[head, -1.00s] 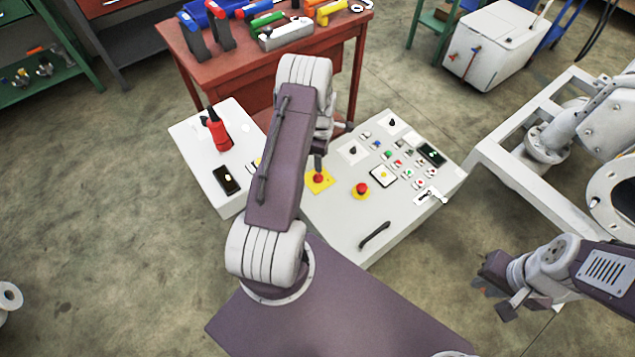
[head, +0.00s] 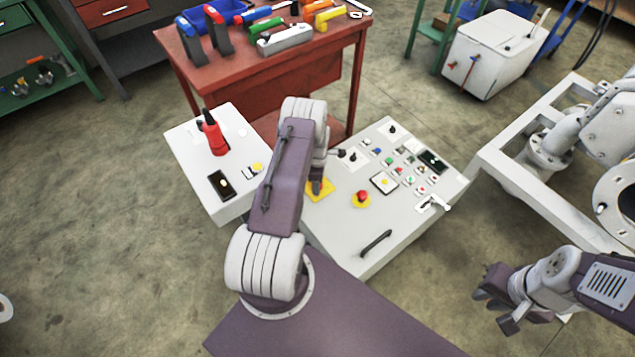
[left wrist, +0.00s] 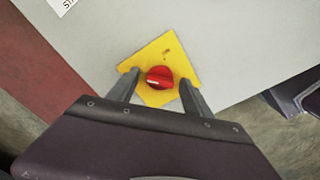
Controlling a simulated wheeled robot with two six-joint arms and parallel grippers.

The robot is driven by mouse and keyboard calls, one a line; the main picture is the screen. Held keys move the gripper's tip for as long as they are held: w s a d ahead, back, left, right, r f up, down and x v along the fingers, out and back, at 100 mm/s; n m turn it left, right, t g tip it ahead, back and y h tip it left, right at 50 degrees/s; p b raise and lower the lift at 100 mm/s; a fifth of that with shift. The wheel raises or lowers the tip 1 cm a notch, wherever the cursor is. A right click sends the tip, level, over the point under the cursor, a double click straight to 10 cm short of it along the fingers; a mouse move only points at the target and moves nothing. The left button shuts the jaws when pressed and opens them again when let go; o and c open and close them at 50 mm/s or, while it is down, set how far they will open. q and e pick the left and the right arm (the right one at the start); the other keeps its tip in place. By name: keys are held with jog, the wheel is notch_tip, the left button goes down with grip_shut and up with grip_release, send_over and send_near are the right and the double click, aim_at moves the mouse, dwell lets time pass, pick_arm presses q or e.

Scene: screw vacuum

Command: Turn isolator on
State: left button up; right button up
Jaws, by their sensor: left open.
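The isolator is a red knob (left wrist: 159,78) on a yellow square plate (left wrist: 158,48) on the grey control console. In the left wrist view, my left gripper (left wrist: 159,88) is open, with one finger on each side of the knob. I cannot tell whether the fingers touch it. In the head view the left gripper (head: 317,187) hides the knob, and only part of the yellow plate (head: 325,194) shows. My right gripper (head: 492,305) is open and empty at the lower right, apart from the console.
The console (head: 335,238) also carries a red emergency button (head: 361,198), several small buttons and a black handle (head: 376,243). A white panel (head: 185,150) with a red-handled device (head: 215,137) is to the left. A red workbench (head: 230,70) with tools stands behind. White pipe framing (head: 515,190) is at right.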

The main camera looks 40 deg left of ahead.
pick_arm(q)
jog(key=shift+c, duration=0.4)
grip_shut()
jog(key=shift+m, duration=0.4)
jog(key=m, duration=0.3)
jog(key=shift+b, duration=0.4)
jog(key=m, duration=0.5)
jog(key=shift+m+b, duration=0.3)
jog(key=shift+b, duration=0.05)
jog(key=m, duration=0.4)
jog(key=shift+m, duration=2.2)
